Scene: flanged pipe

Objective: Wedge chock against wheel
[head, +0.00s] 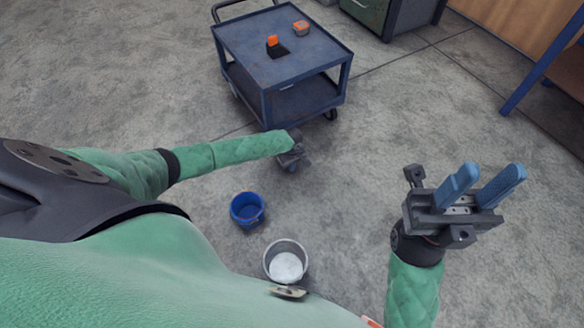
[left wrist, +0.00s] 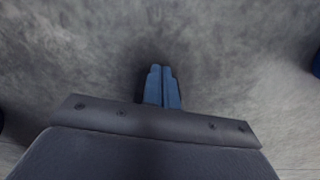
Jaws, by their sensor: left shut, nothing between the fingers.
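The blue cart (head: 285,45) stands on the floor at the top middle of the head view. One of its dark wheels (head: 330,114) shows under its right corner. My left gripper (head: 291,168) is low over the floor in front of the cart's near corner, partly hidden by its own arm. In the left wrist view its blue fingers (left wrist: 162,86) are together and empty above bare floor. I cannot make out a chock in either view. My right gripper (head: 494,178) is raised at the right with its blue fingers apart and empty.
A small orange item (head: 272,41) by a black patch and an orange-grey item (head: 301,28) are on the cart's top. A blue bucket (head: 247,211) and a grey bucket (head: 286,262) with white contents stand nearer me. A green cabinet (head: 368,12) is behind. Floor right of the cart is clear.

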